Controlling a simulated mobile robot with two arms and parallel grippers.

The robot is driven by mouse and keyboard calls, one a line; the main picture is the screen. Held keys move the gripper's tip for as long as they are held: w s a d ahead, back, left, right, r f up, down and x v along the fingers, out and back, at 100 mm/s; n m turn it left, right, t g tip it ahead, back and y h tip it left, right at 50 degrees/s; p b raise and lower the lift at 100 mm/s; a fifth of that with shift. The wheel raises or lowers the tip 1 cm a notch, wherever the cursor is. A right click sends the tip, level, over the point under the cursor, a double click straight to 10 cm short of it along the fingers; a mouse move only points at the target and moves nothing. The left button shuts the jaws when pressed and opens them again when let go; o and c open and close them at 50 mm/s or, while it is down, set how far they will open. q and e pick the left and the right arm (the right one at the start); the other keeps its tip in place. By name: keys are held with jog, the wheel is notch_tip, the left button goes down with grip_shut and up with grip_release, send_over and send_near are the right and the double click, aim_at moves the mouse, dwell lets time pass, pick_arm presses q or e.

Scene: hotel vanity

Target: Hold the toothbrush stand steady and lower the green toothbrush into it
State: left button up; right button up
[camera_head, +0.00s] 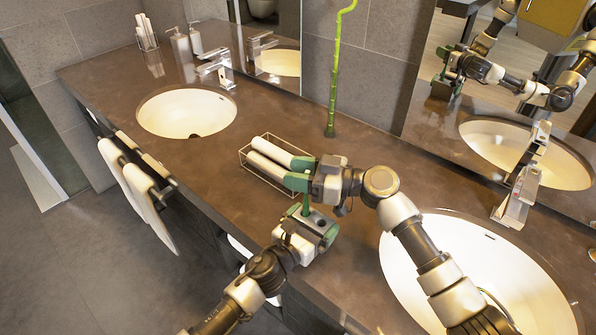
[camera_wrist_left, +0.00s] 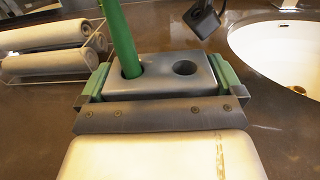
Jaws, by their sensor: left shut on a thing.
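The grey toothbrush stand (camera_wrist_left: 160,75) has two round holes on top. My left gripper (camera_wrist_left: 163,85) is shut on its sides, with a green finger at each end; it is the lower gripper in the head view (camera_head: 309,228). The green toothbrush (camera_wrist_left: 120,35) stands in the stand's left hole, leaning slightly left; the right hole is empty. In the head view the toothbrush (camera_head: 306,195) rises from the stand toward my right gripper (camera_head: 298,173). The right gripper's green fingers look spread apart beside the toothbrush's upper part. Its top is hard to make out there.
A wire rack (camera_head: 248,166) with rolled white towels sits just behind the grippers. A basin (camera_head: 490,275) lies to the right, another (camera_head: 186,112) at the far left. A tall green stem (camera_head: 333,85) stands by the wall. The counter between the rack and left basin is clear.

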jog(key=shift+o, duration=0.3)
jog(key=shift+d, duration=0.15)
jog(key=s+d, duration=0.2)
jog(key=d, duration=0.9)
jog(key=shift+s+d, duration=0.15)
jog(key=shift+d, duration=0.15)
pick_arm(q)
jog(key=o, duration=0.6)
